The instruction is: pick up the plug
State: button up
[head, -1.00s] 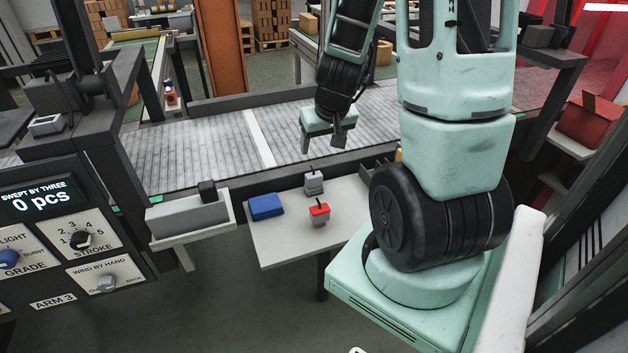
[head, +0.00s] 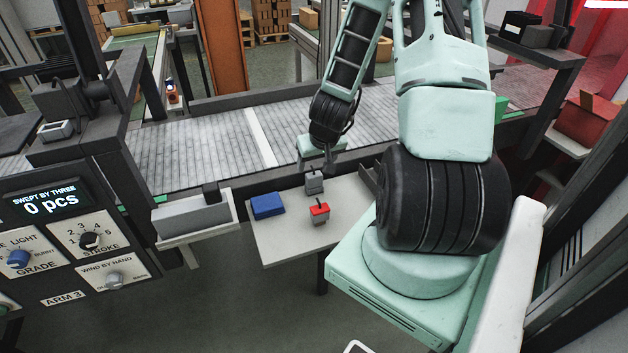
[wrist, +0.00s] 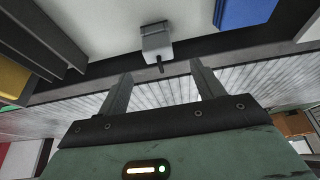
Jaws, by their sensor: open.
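Two small upright pieces with a thin dark stem on top stand on the small light table (head: 284,241); I cannot tell for sure which is the plug. One is grey (head: 314,183), near the table's back edge. The other has a red top (head: 319,212) over a grey lower part and stands nearer the front. My gripper (head: 318,162) is open and empty, above and just behind the grey piece. In the wrist view, the grey piece (wrist: 157,46) shows ahead of and between my spread fingers (wrist: 160,76), apart from them. The red-topped piece is not visible there.
A blue block (head: 267,206) lies at the table's left; it also shows in the wrist view (wrist: 243,10). Dark rails (wrist: 42,38) stand on the other side. A conveyor (head: 215,150) runs behind the table.

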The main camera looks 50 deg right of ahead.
aim_at(314, 175)
jog(key=shift+s+p+x, duration=0.1)
jog(key=shift+p+x, duration=0.2)
jog(key=shift+x, duration=1.6)
jog(key=shift+s+p+x, duration=0.15)
jog(key=shift+p+x, duration=0.1)
jog(key=shift+x, duration=1.6)
jog(key=shift+f, duration=0.1)
jog(key=c, duration=1.1)
